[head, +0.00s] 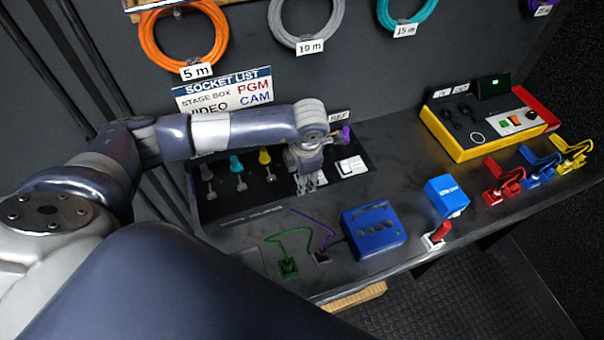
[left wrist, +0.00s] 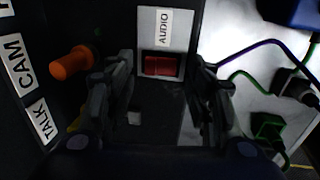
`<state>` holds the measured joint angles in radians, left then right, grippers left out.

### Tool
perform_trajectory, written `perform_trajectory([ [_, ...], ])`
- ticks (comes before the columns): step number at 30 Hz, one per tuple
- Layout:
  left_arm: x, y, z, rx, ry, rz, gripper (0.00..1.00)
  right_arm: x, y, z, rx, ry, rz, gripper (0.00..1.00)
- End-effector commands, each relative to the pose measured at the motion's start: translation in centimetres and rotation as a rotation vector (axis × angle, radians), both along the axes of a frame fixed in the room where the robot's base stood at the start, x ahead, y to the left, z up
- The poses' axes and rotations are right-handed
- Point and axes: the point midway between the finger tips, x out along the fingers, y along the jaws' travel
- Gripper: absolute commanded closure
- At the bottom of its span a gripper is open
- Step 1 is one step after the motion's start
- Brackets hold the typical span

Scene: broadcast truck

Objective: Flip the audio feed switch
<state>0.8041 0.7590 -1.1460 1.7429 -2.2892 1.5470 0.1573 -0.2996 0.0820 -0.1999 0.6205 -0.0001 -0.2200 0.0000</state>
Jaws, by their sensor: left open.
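The audio switch is a red rocker (left wrist: 163,65) in a pale plate with an AUDIO label (left wrist: 165,24), seen in the left wrist view between and beyond my left gripper's fingers. My left gripper (left wrist: 163,95) is open and empty, with a dark finger on each side of the switch in that picture. I cannot tell whether either finger touches it. In the head view, my left gripper (head: 306,184) is low over the dark panel at the back of the desk. A pale plate (head: 351,166) shows just right of it; its red rocker cannot be made out there. My right gripper is out of view.
Teal (head: 236,163) and yellow (head: 264,156) plugs stand left of the gripper. An orange plug (left wrist: 72,63) is near it in the wrist view. A blue box (head: 374,231) and loose cables lie in front. A yellow console (head: 490,121) is at right.

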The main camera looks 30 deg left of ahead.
Motion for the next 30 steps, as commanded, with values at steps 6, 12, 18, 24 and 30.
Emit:
perform_trajectory([
  [6, -0.1, -0.2, 1.3, -0.002, -0.002, -0.001, 0.52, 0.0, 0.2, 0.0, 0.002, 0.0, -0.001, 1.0],
  [12, -0.5, -0.7, 5.3, -0.001, -0.006, -0.002, 0.52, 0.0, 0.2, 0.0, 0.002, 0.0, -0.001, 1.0],
  [18, -1.0, -1.2, 9.3, 0.0, -0.005, -0.001, 0.52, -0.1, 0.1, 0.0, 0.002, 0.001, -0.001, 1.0],
  [24, -1.3, -1.5, 11.4, -0.001, -0.001, -0.001, 0.52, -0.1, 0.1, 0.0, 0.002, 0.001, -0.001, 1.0],
  [30, -1.4, -1.6, 11.8, 0.0, 0.0, 0.0, 0.52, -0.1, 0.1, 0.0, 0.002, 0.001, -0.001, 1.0],
])
